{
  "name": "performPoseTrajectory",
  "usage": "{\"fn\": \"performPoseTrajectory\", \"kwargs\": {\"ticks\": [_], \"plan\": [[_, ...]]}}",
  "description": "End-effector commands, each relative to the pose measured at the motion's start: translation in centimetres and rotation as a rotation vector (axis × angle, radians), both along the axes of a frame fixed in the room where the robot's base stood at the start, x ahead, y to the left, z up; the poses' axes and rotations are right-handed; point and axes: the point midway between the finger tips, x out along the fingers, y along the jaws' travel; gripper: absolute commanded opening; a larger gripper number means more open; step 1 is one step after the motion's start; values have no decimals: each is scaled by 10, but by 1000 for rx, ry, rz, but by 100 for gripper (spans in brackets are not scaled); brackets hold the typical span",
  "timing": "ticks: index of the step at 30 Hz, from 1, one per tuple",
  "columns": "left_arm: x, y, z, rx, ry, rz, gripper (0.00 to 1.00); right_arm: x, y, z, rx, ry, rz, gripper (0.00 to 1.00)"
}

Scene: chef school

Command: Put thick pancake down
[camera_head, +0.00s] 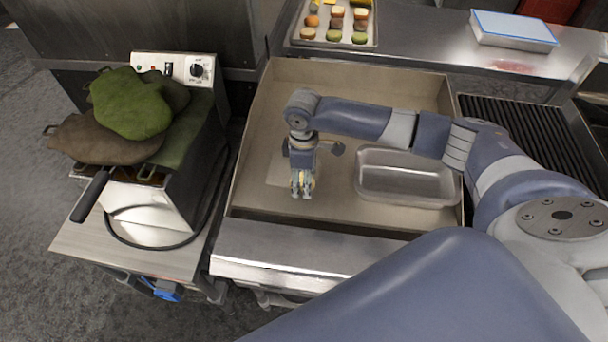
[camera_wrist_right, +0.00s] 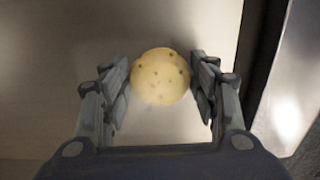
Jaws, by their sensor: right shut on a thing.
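The thick pancake (camera_wrist_right: 160,76) is a round pale yellow disc with small brown spots, in the right wrist view. My right gripper (camera_wrist_right: 161,82) is shut on it, with one finger at its left side and one at its right. In the head view my right gripper (camera_head: 302,186) points down over the left part of a beige flat-bottomed griddle (camera_head: 262,130). The pancake is mostly hidden by the fingers there, and its height over the surface is hard to tell. My left gripper is not in view.
A clear rectangular container (camera_head: 408,192) stands on the griddle, right of my gripper. The griddle has raised edges. A fryer with green and brown cloth-like items (camera_head: 130,105) stands at left. A tray of colourful round pieces (camera_head: 335,35) lies behind, and a ribbed grill (camera_head: 530,130) is at right.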

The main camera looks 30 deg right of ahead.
Motion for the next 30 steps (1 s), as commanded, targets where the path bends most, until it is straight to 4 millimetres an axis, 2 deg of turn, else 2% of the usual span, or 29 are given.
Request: {"fn": "performPoseTrajectory", "kwargs": {"ticks": [10,11,13,25,30], "plan": [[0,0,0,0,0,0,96,0,1,-4,1,0,0,34],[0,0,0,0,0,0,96,0,1,-4,1,-1,1,60],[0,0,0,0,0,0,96,0,1,-4,1,-1,1,76],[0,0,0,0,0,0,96,0,0,-1,1,-2,0,76],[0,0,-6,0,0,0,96,1,1,19,3,-5,1,76]]}}
